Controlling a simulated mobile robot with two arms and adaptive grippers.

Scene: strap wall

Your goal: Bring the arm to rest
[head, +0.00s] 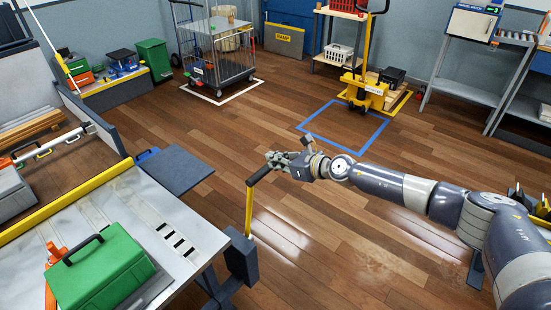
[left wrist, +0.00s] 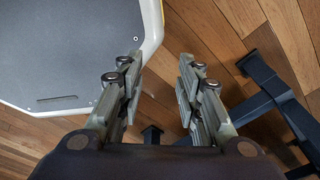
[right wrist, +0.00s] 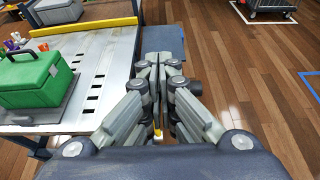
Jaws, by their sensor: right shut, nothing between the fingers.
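My right arm (head: 405,187) reaches in from the right of the head view, stretched out over the floor. Its gripper (head: 273,158) is shut and empty. It is close to the black-handled yellow lever (head: 249,208) at the corner of the metal bench (head: 190,228); I cannot tell whether they touch. In the right wrist view the fingers (right wrist: 162,62) are together, with the bench to their left. My left gripper (left wrist: 160,66) shows only in the left wrist view. Its fingers are apart with nothing between them, above the floor.
A green case (head: 100,268) sits on the bench, and a blue-grey plate (head: 172,170) juts from the bench's far edge. Dark metal legs (left wrist: 275,85) are right of the left gripper. A wire cart (head: 215,55) and a yellow pallet jack (head: 365,92) stand farther back. The middle floor is clear.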

